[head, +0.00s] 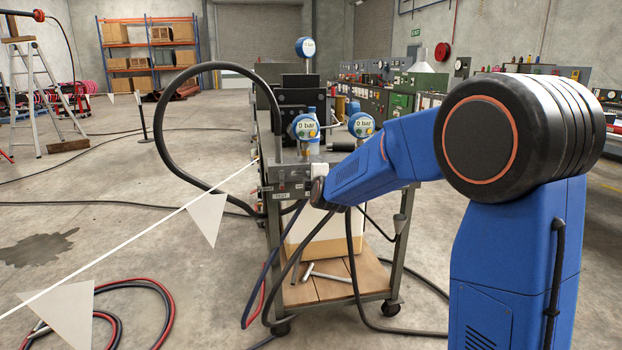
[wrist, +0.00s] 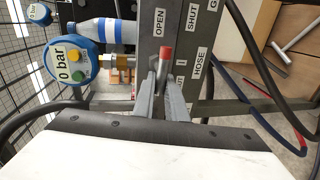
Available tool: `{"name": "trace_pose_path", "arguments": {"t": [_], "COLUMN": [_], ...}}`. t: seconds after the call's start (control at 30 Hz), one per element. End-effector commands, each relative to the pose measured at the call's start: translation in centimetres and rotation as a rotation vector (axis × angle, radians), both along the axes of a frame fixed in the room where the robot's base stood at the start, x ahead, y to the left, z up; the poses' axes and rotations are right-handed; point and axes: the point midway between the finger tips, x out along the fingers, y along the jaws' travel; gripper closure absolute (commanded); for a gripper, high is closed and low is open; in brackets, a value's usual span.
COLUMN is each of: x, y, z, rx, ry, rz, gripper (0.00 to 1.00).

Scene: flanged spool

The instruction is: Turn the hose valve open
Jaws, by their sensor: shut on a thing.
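In the wrist view my gripper (wrist: 161,90) is shut on the hose valve's lever (wrist: 166,53), which has a red end showing between the grey fingertips. The lever sits at a grey panel (wrist: 180,35) with labels OPEN, SHUT and HOSE. A brass fitting (wrist: 120,62) lies beside it, leading to a blue gauge (wrist: 70,62) that reads 0 bar. Which label the lever points at I cannot tell. In the head view the fingers and lever are hidden behind my wrist at the cart's panel (head: 285,187).
The wheeled cart (head: 335,293) carries several gauges and a thick black hose (head: 165,125) looping out left. Hoses hang below the panel. A white line with pennants (head: 206,215) crosses in front at left. Coiled hoses (head: 130,305) lie on the floor. A T-shaped tool (head: 330,273) rests on the lower shelf.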

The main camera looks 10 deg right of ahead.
Motion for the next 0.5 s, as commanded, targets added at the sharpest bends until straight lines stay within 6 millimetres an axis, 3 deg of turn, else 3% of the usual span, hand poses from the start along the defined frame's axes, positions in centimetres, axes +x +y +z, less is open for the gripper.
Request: {"name": "trace_pose_path", "arguments": {"t": [0.5], "x": [-0.04], "y": [0.08], "z": [-0.25], "rx": [-0.053], "ry": [0.003], "rz": [0.002], "gripper": [1.0]}}
